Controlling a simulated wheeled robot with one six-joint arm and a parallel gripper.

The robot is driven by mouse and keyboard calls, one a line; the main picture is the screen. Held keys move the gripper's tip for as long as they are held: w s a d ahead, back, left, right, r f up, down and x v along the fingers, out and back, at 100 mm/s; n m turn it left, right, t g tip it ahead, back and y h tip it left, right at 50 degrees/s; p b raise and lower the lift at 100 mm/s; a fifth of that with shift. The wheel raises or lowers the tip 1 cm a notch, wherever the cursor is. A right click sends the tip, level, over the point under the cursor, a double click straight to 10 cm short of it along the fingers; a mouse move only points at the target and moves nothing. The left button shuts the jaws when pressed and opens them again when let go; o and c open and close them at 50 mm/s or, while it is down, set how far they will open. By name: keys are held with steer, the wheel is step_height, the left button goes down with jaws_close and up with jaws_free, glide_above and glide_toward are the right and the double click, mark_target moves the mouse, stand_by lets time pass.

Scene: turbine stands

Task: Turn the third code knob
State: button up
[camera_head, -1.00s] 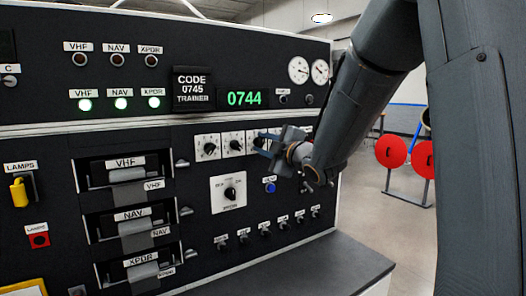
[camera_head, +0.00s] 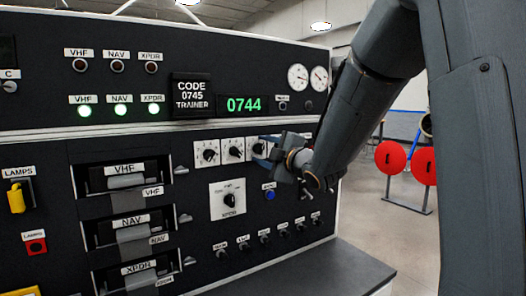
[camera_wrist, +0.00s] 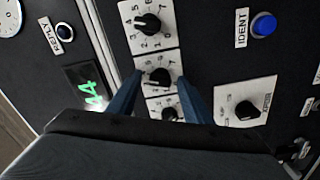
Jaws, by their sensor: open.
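The code knobs are black pointer knobs on white dial plates in a row below the green display. The third code knob (camera_head: 258,148) is partly covered by my gripper (camera_head: 268,146) in the head view. In the wrist view the third knob (camera_wrist: 157,77) lies between the two blue fingers of my open gripper (camera_wrist: 159,82), with a gap on each side. The fourth knob (camera_wrist: 148,22) shows above it there, and the second knob (camera_wrist: 170,113) shows below, partly hidden by my gripper body. The green display (camera_head: 243,104) reads 0744.
A blue IDENT button (camera_wrist: 263,25) and the XPDR selector knob (camera_head: 229,198) are close by. A dark ledge (camera_head: 310,268) juts out below the panel.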

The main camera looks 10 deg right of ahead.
steer(key=b+v, duration=0.1)
steer(key=v, duration=0.6)
steer(key=shift+s, duration=0.35)
steer(key=shift+d, duration=0.1)
